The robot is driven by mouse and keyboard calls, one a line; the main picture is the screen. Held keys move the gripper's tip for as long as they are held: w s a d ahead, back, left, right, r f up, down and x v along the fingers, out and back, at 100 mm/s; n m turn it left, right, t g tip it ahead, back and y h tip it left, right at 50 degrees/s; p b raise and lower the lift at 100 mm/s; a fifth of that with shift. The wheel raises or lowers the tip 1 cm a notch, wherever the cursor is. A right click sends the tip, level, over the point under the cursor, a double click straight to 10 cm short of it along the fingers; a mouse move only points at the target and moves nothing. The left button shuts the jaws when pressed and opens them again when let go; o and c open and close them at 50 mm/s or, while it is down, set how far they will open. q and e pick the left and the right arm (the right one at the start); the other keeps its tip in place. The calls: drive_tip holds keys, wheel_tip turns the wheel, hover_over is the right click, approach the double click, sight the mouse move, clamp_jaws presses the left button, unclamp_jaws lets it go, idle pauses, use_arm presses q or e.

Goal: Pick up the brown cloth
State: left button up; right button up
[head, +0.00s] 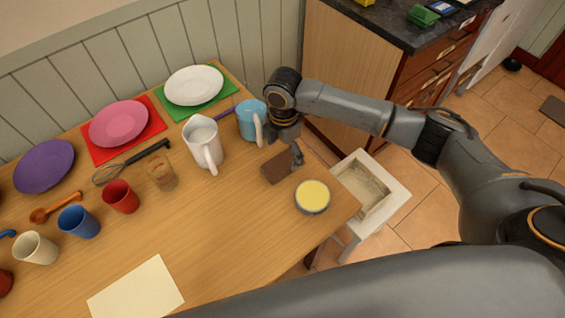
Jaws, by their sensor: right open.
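The brown cloth (276,168) is a small dark brown rectangle lying flat on the wooden table near its right edge. My right gripper (292,157) points down at the cloth's upper right end. Its fingers are open, with one finger over the cloth's right edge; whether they touch the cloth I cannot tell. The light blue mug (249,121) stands just left of the gripper. My left gripper is not in view.
A bowl with yellow contents (312,197) stands close to the cloth's lower right. A white pitcher (204,142) and a glass (161,172) stand to the left. A white stool (398,193) is beyond the table's right edge.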

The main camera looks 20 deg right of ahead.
sight(283, 162)
drive_tip(key=shift+w+f+p, duration=0.25)
drive_tip(key=shift+f, duration=1.3)
drive_tip(key=shift+w+f+p, duration=0.2)
drive_tip(key=shift+f, duration=1.3)
drive_tip(key=c, duration=1.1)
